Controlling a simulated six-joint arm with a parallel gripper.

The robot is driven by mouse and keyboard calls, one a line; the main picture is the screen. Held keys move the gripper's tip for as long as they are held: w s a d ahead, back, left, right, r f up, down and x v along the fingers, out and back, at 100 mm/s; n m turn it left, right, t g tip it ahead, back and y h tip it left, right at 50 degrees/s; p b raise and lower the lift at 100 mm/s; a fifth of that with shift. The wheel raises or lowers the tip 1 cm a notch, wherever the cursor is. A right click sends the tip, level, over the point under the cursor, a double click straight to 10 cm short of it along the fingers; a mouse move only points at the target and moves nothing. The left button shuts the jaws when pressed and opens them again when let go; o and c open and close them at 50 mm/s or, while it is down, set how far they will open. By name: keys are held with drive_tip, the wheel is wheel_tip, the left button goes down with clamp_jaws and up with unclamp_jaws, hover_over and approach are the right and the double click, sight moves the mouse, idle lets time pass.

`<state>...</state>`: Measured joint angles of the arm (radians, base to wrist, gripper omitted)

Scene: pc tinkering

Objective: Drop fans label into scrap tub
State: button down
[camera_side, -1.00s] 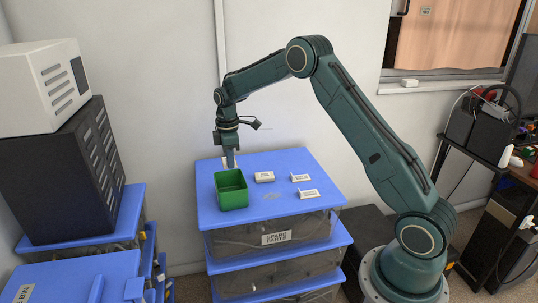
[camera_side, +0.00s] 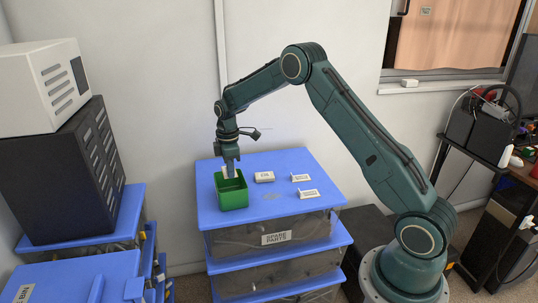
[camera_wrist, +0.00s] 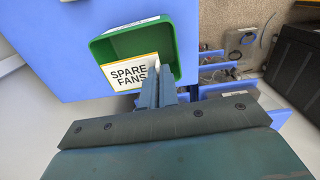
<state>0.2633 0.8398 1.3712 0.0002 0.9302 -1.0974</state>
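The green scrap tub (camera_side: 234,199) stands open on the blue lid of the drawer stack. It also shows in the wrist view (camera_wrist: 184,42). My gripper (camera_side: 231,175) points down at the tub's back part, with its fingertips at about rim height. In the wrist view my gripper (camera_wrist: 157,72) has its fingers close together on the edge of the white fans label (camera_wrist: 130,71), which reads "SPARE FANS". The label lies over the tub's opening, partly inside its outline. In the side view only a white sliver of the label shows beside the fingers.
Three other small white labels lie on the blue lid (camera_side: 275,212) right of the tub: one at the back (camera_side: 264,177), one at the right (camera_side: 300,178) and one nearer the front (camera_side: 308,194). The lid's front is clear. A black cabinet (camera_side: 63,170) stands left.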

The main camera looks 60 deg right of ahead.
drive_tip(key=shift+f, duration=4.3)
drive_tip(key=c, duration=2.1)
unclamp_jaws()
drive_tip(key=o, duration=0.5)
drive_tip(key=shift+r, duration=4)
drive_tip(key=shift+r, duration=0.1)
